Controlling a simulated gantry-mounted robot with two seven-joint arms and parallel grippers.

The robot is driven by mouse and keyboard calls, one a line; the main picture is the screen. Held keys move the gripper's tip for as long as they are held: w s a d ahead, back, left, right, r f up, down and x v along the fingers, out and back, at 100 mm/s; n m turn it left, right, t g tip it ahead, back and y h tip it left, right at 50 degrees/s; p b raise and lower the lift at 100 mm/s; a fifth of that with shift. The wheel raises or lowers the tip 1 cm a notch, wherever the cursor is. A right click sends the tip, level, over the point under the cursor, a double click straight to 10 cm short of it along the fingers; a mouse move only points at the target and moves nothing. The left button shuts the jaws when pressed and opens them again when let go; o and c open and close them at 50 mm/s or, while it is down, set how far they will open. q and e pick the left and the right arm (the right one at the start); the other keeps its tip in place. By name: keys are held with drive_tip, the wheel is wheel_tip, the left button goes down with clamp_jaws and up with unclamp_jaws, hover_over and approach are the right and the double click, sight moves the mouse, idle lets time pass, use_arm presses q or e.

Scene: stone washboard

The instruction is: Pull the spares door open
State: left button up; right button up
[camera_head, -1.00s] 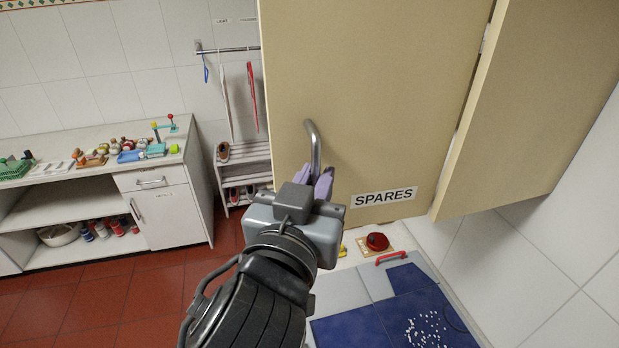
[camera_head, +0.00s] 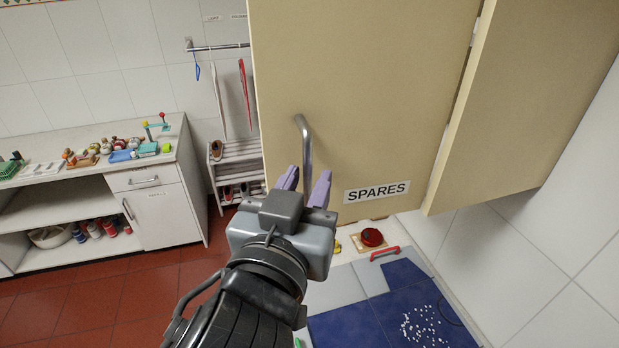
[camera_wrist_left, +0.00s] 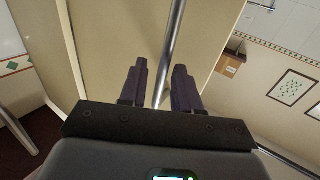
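The beige spares door (camera_head: 370,90) fills the upper middle of the head view, with a SPARES label (camera_head: 377,191) near its lower edge. Its bent metal handle (camera_head: 305,140) is near the door's left side. My left gripper (camera_head: 306,180) is at the handle's lower end, with its two purple fingers spread apart. In the left wrist view the handle bar (camera_wrist_left: 172,45) runs between the open fingers (camera_wrist_left: 160,75), with gaps showing beside it. Contact is not visible. My right gripper is not in view.
Another beige panel (camera_head: 530,100) adjoins the door's right edge at an angle, with hinges along the seam. Below are a blue surface (camera_head: 375,310) with white bits, a red handle (camera_head: 385,253) and a round red item (camera_head: 372,237). A white counter (camera_head: 90,160) stands left.

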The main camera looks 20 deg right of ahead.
use_arm(q)
drive_tip(key=b+v, duration=0.1)
drive_tip(key=v, duration=0.8)
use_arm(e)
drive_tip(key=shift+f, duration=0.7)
use_arm(q)
drive_tip(key=shift+f, duration=0.15)
